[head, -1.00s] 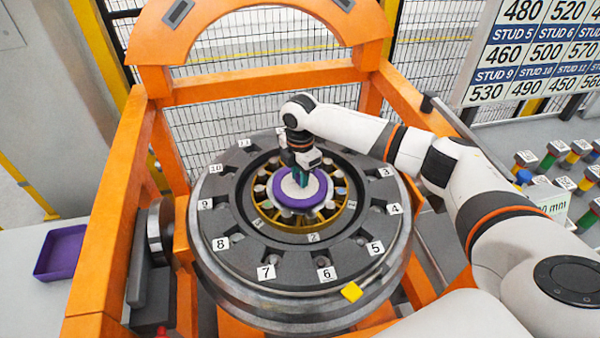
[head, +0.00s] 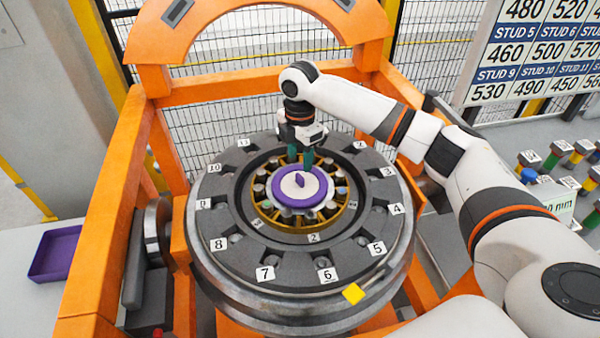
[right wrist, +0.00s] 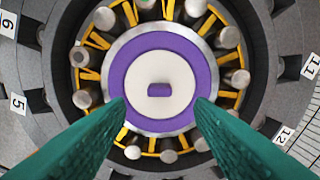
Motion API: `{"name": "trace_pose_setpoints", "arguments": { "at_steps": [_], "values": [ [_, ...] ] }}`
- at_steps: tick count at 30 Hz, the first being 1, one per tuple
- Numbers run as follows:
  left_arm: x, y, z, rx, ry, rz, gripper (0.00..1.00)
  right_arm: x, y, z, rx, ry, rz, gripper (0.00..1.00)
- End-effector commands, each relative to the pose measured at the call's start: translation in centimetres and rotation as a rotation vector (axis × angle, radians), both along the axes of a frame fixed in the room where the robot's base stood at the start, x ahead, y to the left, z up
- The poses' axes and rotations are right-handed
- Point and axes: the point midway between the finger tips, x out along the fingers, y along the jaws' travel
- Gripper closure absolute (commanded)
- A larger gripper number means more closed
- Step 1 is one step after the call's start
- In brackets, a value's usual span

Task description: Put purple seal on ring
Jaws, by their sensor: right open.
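The purple seal (head: 299,187) is a purple ring with a white centre and a small purple grip on top. It lies flat in the middle of the yellow ring (head: 285,224), which sits inside the dark numbered wheel. In the right wrist view the seal (right wrist: 184,59) looks centred on a grey hub, with the yellow ring (right wrist: 241,97) and its studs around it. My right gripper (head: 300,163) is open and empty, above and just behind the seal. Its green fingers (right wrist: 160,105) stand apart on either side of the seal's near edge. My left gripper is not in view.
An empty purple tray (head: 62,252) is at left. Several coloured studs (head: 552,156) stand on the right table.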

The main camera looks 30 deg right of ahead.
Motion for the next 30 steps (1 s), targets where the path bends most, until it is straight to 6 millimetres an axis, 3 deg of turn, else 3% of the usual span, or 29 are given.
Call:
{"name": "trace_pose_setpoints", "arguments": {
  "at_steps": [6,10,30],
  "values": [
    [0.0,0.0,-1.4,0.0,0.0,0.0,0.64,0.1,0.1,3.9,0.002,-0.004,0.0,0.52],
    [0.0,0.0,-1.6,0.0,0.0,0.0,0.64,0.0,0.1,5.2,0.001,-0.001,0.0,0.52],
    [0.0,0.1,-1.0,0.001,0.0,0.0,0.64,0.0,0.0,6.3,0.001,0.0,-0.001,0.52]
  ]
}}
